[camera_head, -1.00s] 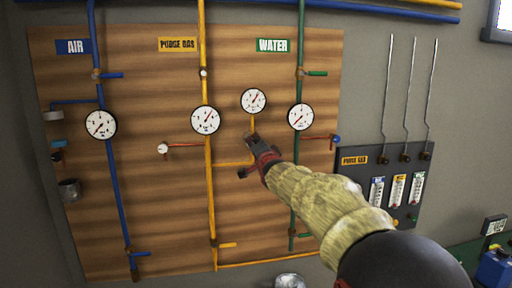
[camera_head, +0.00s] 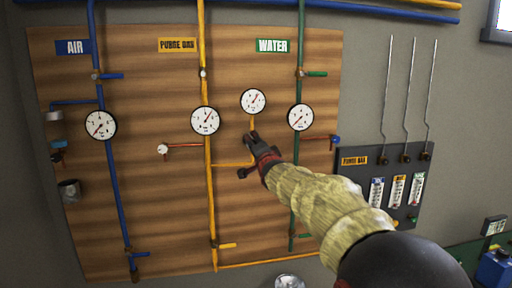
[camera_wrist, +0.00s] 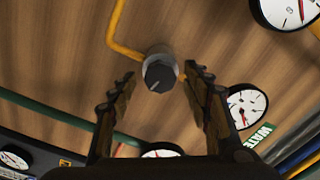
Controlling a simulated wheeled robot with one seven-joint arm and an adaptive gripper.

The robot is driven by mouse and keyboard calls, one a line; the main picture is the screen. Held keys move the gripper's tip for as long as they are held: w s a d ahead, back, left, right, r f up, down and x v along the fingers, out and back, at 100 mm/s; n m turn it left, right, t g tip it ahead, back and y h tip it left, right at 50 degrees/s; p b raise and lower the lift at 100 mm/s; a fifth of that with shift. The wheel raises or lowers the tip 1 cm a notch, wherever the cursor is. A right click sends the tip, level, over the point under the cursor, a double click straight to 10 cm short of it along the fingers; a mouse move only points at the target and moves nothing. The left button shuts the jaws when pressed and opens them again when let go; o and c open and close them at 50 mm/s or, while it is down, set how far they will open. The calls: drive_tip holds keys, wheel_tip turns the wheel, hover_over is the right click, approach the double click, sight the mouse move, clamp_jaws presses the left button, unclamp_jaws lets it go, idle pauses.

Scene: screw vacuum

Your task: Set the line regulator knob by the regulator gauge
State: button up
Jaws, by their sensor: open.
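The line regulator knob (camera_wrist: 160,73) is dark and round with a pale pointer mark, on a grey body joined to the yellow pipe in the wrist view. My gripper (camera_wrist: 157,80) is open, with one finger on each side of the knob and visible gaps between. In the head view my gripper (camera_head: 247,156) is at the board, below the regulator gauge (camera_head: 253,101), and hides most of the knob. The gauge is white with a red needle. It also shows right of the knob in the wrist view (camera_wrist: 247,106), partly behind a finger.
The purge gas line gauge (camera_head: 205,121) and water gauge (camera_head: 300,117) flank the spot. The yellow pipe (camera_head: 209,180) and green pipe (camera_head: 294,190) run down the wooden board (camera_head: 160,235). A flowmeter panel (camera_head: 350,175) stands to the right.

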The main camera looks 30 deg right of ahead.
drive_tip(key=shift+s, duration=0.1)
drive_tip(key=v, duration=1.2)
idle(0.4)
drive_tip(key=s+a+f+n+g+y, duration=0.1)
drive_tip(key=s+f+n+g, duration=0.2)
drive_tip(key=f, duration=0.6)
drive_tip(key=s+a+f+n+g, duration=0.1)
drive_tip(key=s+f+n+g, duration=0.25)
drive_tip(key=f, duration=0.55)
drive_tip(key=s+a+f+n+g+y+b, duration=0.1)
drive_tip(key=s+a+f+n+b, duration=0.2)
drive_tip(key=s, duration=0.7)
drive_tip(key=s+a+f+n+g+y+b, duration=0.1)
drive_tip(key=s+a+f+n+g+b, duration=0.1)
drive_tip(key=s+a+f, duration=0.6)
drive_tip(key=s+a+f+n+g+y+b, duration=0.2)
drive_tip(key=s+a+f+n+b, duration=0.2)
drive_tip(key=s, duration=0.8)
wheel_tip(320, 180, down, 4)
drive_tip(key=shift+a+f, duration=0.1)
drive_tip(key=shift+a, duration=1.1)
